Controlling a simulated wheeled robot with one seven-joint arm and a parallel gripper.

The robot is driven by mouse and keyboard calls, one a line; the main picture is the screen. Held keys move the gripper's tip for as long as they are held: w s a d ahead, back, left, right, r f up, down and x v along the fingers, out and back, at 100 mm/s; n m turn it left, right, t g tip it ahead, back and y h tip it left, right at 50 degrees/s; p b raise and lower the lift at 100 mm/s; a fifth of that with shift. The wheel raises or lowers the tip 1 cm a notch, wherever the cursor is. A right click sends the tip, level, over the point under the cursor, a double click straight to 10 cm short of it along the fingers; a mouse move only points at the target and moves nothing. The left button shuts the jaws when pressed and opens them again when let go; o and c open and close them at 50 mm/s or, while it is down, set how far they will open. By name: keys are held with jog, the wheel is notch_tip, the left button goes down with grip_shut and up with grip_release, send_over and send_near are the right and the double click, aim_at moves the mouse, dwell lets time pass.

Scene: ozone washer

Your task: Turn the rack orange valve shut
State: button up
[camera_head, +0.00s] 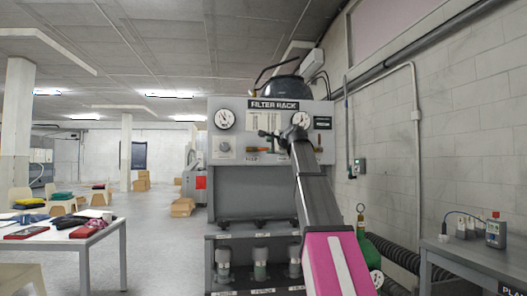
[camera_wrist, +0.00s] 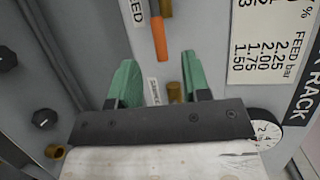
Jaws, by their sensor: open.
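The orange valve handle (camera_wrist: 159,38) shows in the wrist view as a short bar on the grey panel, with a brass stub (camera_wrist: 166,8) at its end. My gripper (camera_wrist: 160,75) is open, its two green fingers spread apart below the handle in the picture. The handle is not between the fingers, and nothing is held. In the head view my gripper (camera_head: 268,134) is at the front of the filter rack (camera_head: 230,185), near its printed tables. My arm hides part of the rack's right side there. I cannot tell the gap between the fingertips and the panel.
Another brass fitting (camera_wrist: 174,92) lies between the fingers in the wrist view. Black knobs (camera_wrist: 43,119) are at left and a gauge (camera_wrist: 265,130) at lower right. In the head view, a table (camera_head: 62,238) is at left and a grey bench (camera_head: 470,258) at right.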

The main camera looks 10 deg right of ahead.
aim_at(265, 149)
jog(key=x, duration=0.6)
jog(key=shift+w+a+f, duration=0.1)
jog(key=shift+w, duration=0.1)
grip_shut()
